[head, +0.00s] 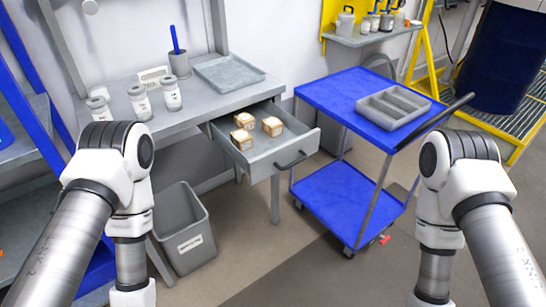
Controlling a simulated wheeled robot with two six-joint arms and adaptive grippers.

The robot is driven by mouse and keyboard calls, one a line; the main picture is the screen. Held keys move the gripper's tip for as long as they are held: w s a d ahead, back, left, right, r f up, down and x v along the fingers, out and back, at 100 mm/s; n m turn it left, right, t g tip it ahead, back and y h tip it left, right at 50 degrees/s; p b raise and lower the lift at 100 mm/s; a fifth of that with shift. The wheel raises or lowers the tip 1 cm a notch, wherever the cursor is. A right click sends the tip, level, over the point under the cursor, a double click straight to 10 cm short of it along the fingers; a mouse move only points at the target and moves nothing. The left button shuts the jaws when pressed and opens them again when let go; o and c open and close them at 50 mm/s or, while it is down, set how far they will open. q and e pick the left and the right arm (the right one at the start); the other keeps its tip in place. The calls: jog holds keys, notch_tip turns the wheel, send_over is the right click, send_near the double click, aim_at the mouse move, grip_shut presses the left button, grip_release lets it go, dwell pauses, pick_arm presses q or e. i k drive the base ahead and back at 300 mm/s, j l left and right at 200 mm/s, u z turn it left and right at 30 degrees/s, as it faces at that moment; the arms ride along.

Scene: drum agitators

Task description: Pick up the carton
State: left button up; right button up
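Three small tan carton-like boxes lie in the open drawer (272,155) of the grey workbench. One box (272,126) is at the right, one (244,121) at the back left, and one (241,140) at the front left. I cannot tell which is the carton meant. Both my arms reach down past the bottom edge of the head view, left and right of the drawer. Neither gripper shows, and no arm touches the boxes.
The workbench (200,100) holds white-lidded jars (139,101), a pen cup (179,64) and a grey tray (229,73). A blue cart (330,92) with a divided grey tray (393,107) stands right of the drawer. A grey bin (183,225) stands on the floor below.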

aim_at(273, 127)
jog(key=i+j+u, duration=0.2)
jog(key=u, duration=0.2)
jog(key=i+u, duration=0.4)
jog(key=k+l, duration=0.1)
jog(key=l, duration=0.4)
jog(key=k+l, duration=0.15)
jog(key=l, duration=0.3)
jog(key=k+l, duration=0.1)
jog(key=l, duration=0.4)
